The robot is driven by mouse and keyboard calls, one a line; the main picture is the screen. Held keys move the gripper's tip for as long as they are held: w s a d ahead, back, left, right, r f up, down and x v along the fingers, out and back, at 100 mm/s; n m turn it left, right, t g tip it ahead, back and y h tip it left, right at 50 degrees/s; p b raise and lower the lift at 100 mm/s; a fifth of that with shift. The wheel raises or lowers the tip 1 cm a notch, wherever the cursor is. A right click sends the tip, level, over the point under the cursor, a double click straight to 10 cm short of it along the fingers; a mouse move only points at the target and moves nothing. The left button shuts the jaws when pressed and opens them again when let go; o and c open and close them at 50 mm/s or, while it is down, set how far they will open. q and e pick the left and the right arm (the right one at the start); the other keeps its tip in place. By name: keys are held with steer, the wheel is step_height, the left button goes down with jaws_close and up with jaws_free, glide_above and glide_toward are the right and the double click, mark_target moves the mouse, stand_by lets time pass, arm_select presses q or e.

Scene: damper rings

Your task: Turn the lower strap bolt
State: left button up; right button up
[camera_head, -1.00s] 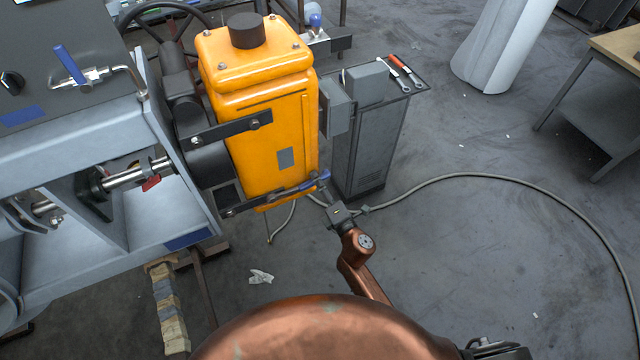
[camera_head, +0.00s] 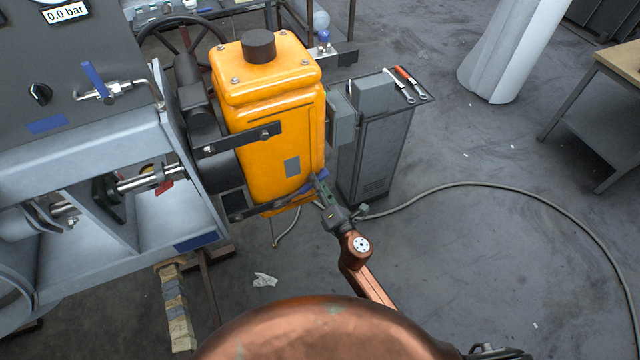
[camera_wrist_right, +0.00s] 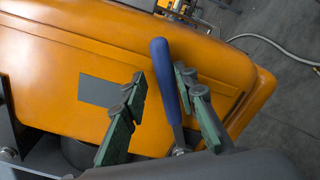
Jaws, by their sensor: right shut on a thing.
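The orange box-shaped unit (camera_head: 262,150) has a dark upper strap (camera_head: 238,140) with a bolt and a lower strap (camera_head: 238,212) near its bottom edge. A wrench with a blue handle (camera_wrist_right: 166,82) lies along the lower strap. Its handle also shows in the head view (camera_head: 309,186). My right gripper (camera_head: 319,180) reaches the handle at the unit's lower right corner. In the right wrist view its two green fingers (camera_wrist_right: 160,90) stand on either side of the handle, shut on it. The lower strap bolt itself is hidden. My left gripper is not in view.
A grey cabinet (camera_head: 375,150) with tools on top stands just right of the unit. The grey machine frame (camera_head: 150,205) is on the left. A hose (camera_head: 450,188) runs over the floor. The floor at right is open up to a workbench (camera_head: 610,110).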

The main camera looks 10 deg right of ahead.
steer(key=shift+a+r, duration=0.2)
steer(key=shift+r, duration=0.1)
steer(key=a+r+n+p, duration=0.1)
steer(key=s+a+r+n+p, duration=0.1)
steer(key=r+p, duration=0.1)
steer(key=shift+a+n, duration=0.25)
steer(key=shift+n, duration=0.15)
steer(key=shift+s+a+r+n+p, duration=0.1)
steer(key=shift+a+r+n+p, duration=0.05)
steer(key=shift+a+n+p, duration=0.25)
steer(key=shift+d, duration=0.15)
steer(key=shift+f, duration=0.2)
steer(key=a+r+n+p, duration=0.1)
steer(key=s+a+r+n+p, duration=0.1)
steer(key=a+p, duration=0.1)
steer(key=shift+a+r, duration=0.1)
steer(key=shift+r, duration=0.1)
steer(key=shift+s+a+r+n+p, duration=0.1)
steer(key=shift+a+n+p, duration=0.15)
steer(key=shift+n+p, duration=0.15)
steer(key=shift+a, duration=0.15)
